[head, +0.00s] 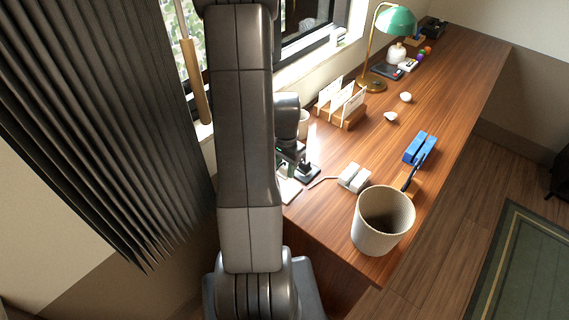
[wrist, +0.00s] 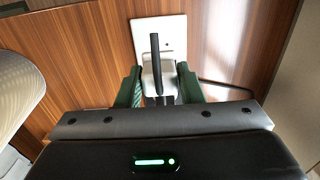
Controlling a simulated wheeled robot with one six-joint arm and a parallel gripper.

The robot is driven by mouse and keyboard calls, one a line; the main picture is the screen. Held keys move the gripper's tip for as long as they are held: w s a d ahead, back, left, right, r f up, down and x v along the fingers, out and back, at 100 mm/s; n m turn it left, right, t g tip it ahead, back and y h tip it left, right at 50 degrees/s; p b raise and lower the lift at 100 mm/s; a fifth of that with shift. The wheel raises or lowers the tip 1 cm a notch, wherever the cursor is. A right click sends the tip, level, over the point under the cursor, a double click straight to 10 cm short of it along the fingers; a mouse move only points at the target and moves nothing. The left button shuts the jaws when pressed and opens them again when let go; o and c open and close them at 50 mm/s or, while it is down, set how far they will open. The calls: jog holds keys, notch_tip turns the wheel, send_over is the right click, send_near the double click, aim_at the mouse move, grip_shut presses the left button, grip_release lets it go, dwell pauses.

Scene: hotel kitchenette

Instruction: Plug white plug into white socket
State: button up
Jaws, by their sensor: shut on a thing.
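My gripper (wrist: 158,88) has its green fingers closed on the sides of a white plug (wrist: 168,76) in the wrist view. A dark, upright bar or cord stands in front of the plug and hides part of it. A white socket plate (wrist: 172,28) lies on the wood just beyond the plug, which overlaps its lower part. I cannot tell whether the plug touches the plate or sits in it. In the head view my gripper (head: 292,165) is low over the near left of the desk, and a white plate (head: 289,190) shows beside it. The plug is not clear there.
A beige bin-like cup (head: 383,222) stands at the desk's near edge. A white double block (head: 354,178) with a thin cable lies right of my gripper. A small black object (head: 308,173) is beside the gripper. A card rack (head: 342,105) stands behind. A dark curtain (head: 110,120) hangs left.

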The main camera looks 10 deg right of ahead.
jog(key=shift+f, duration=0.15)
jog(key=shift+f+b, duration=2)
jog(key=shift+f, duration=0.75)
jog(key=shift+b, duration=0.35)
jog(key=shift+f+b, duration=0.55)
jog(key=shift+f, duration=0.05)
dwell(0.3)
jog(key=o, duration=1)
